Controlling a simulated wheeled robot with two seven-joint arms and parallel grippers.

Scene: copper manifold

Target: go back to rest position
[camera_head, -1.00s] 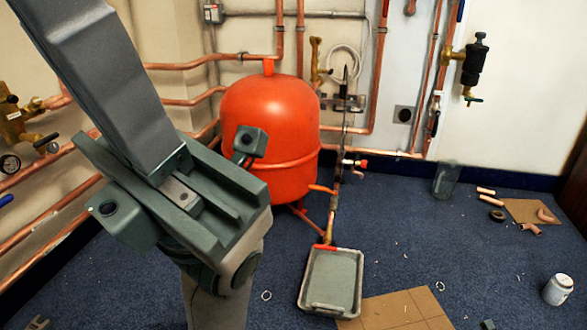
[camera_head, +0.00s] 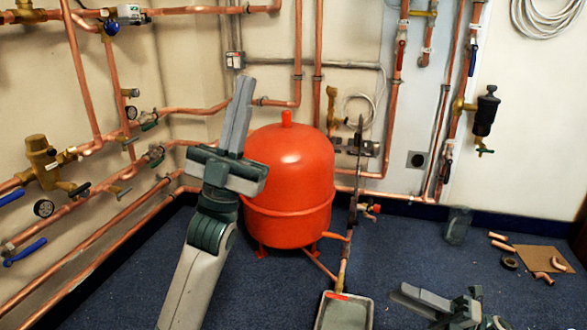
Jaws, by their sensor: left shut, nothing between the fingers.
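My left gripper (camera_head: 243,84) is raised in front of the wall, just left of the red tank (camera_head: 290,175). Its fingers point up and lie together with nothing between them. My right gripper (camera_head: 402,292) is low at the bottom right, above the blue floor, with its fingers pointing left. I cannot tell whether its fingers are together or apart. The rest of the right arm is cut off by the lower edge.
Copper pipes with valves (camera_head: 40,160) run along the left wall. A grey tray (camera_head: 343,312) lies on the floor in front of the tank. A clear container (camera_head: 457,225) stands by the back wall. Pipe pieces (camera_head: 503,247) and a cardboard sheet (camera_head: 540,258) lie at the right.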

